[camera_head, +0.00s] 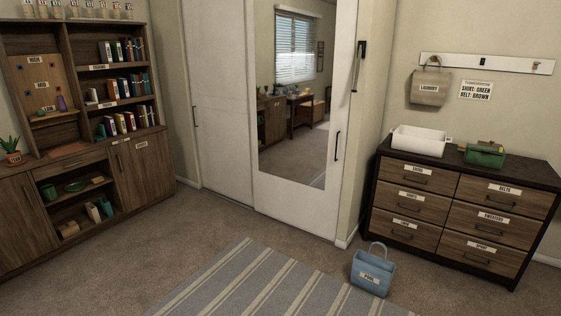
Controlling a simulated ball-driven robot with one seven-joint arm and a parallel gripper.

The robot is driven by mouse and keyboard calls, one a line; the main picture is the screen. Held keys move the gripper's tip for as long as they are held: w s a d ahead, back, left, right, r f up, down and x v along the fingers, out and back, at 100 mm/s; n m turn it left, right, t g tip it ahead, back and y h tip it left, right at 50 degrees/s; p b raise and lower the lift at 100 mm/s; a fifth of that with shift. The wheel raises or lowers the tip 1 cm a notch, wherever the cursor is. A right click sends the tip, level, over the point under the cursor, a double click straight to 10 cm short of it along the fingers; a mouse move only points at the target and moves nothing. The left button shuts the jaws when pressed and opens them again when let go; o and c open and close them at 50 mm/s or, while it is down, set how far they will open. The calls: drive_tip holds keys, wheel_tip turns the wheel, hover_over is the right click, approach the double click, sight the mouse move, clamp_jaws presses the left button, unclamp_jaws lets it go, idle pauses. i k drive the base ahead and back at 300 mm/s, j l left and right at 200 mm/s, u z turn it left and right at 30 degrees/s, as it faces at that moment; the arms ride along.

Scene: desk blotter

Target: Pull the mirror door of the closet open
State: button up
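The closet's mirror door (347,120) stands in the middle of the head view. It is a white panel with a tall mirror (292,95) set in it, and the mirror reflects a window and furniture. A dark vertical handle (337,146) is on the door's right side. The door looks closed, its right edge against the wall. A plain white door panel (215,90) with a small dark handle (195,116) stands to its left. My gripper is not in view.
A blue bag (372,276) stands on the carpet right of the striped rug (262,285). A dresser (450,212) bearing a white bin (418,140) and green box (485,154) is at right. A shelf unit (150,163) is at left. The carpet before the door is clear.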

sight(300, 54)
drive_tip(key=i, duration=2.35)
drive_tip(key=i+u, duration=0.1)
drive_tip(key=i, duration=0.4)
drive_tip(key=i+l+u, duration=0.1)
drive_tip(key=i, duration=0.4)
drive_tip(key=i+l+u, duration=0.1)
drive_tip(key=i, duration=0.4)
drive_tip(key=i+l+u, duration=0.1)
drive_tip(key=i, duration=0.4)
drive_tip(key=l, duration=0.1)
